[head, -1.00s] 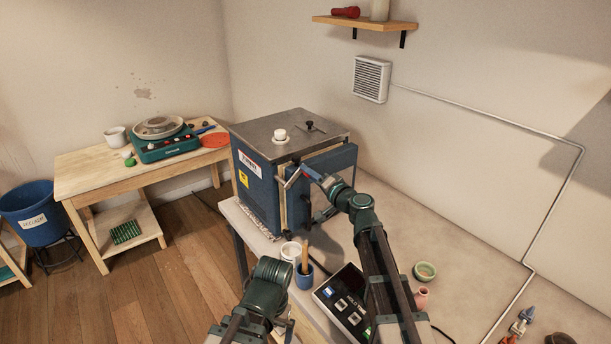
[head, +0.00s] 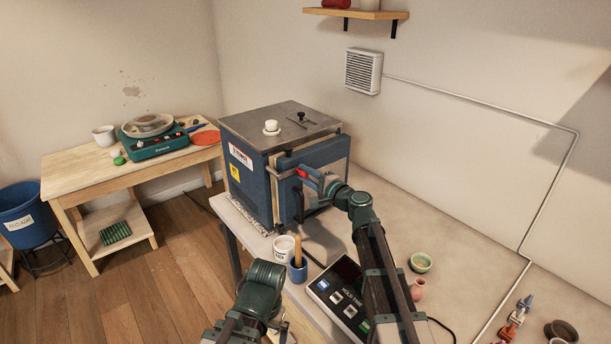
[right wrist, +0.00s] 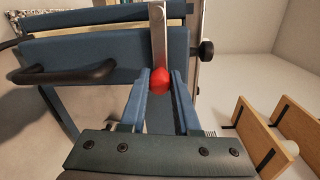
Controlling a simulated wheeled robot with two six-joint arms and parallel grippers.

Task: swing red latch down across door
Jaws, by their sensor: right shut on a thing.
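The blue kiln (head: 246,181) stands on a light table, its door (head: 325,153) on the right side of its front. The door looks closed or nearly closed. My right gripper (head: 308,174) is in front of the door's upper left part. It is shut on the red latch's knob (head: 302,171). In the right wrist view the red knob (right wrist: 160,82) sits between the blue fingers, and its metal bar (right wrist: 158,38) runs up from it across the door edge. My left gripper is out of view; only part of that arm shows.
A dark door handle (right wrist: 65,75) sticks out left of the fingers in the wrist view. A controller box (head: 341,297), a white cup (head: 284,247) and a blue cup (head: 298,272) stand in front of the kiln. A green bowl (head: 421,262) and pink vase (head: 417,289) stand right of my arm.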

